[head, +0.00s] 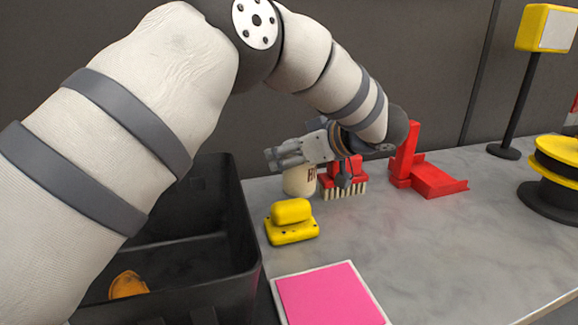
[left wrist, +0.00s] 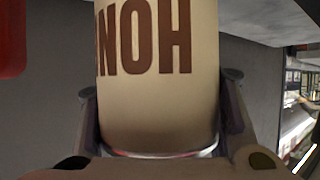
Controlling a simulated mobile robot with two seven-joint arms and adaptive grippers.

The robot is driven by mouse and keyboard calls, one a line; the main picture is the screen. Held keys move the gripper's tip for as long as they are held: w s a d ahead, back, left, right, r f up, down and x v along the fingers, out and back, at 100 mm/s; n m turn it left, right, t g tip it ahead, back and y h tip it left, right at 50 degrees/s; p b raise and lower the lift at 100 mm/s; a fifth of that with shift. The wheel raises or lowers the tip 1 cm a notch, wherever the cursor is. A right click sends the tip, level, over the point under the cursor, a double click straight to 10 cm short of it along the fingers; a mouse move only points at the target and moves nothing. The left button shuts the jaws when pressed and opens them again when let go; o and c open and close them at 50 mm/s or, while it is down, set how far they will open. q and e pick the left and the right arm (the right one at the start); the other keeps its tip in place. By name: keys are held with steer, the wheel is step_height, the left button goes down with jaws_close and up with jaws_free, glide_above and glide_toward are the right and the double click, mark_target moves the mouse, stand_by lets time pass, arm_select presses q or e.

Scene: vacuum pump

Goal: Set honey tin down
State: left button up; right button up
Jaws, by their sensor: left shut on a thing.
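The honey tin (head: 296,181) is cream with brown lettering. It looks upright in the head view, at the back left of the grey marbled table (head: 400,235). My left gripper (head: 285,158) reaches over from the right and is shut on it. In the left wrist view the tin (left wrist: 158,105) fills the middle between the two fingers (left wrist: 160,100), its lettering upside down. The tin's base looks at or just above the table; I cannot tell if it touches. The gripper covers its upper part in the head view. My right gripper is not in view.
A yellow block (head: 291,222) stands just in front of the tin, and a red brush (head: 345,178) close right. A red stand (head: 428,180), yellow spool (head: 558,160) and pink pad (head: 332,297) are also there. A black crate (head: 245,240) is at left. The table's middle is clear.

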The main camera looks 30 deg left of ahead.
arm_select(q)
steer(key=shift+d+f, duration=0.1)
steer(key=shift+f, duration=1.05)
steer(key=shift+f, duration=0.15)
steer(key=o, duration=1.7)
steer(key=shift+c, duration=0.2)
steer(key=v, duration=1.2)
steer(key=shift+b, duration=0.3)
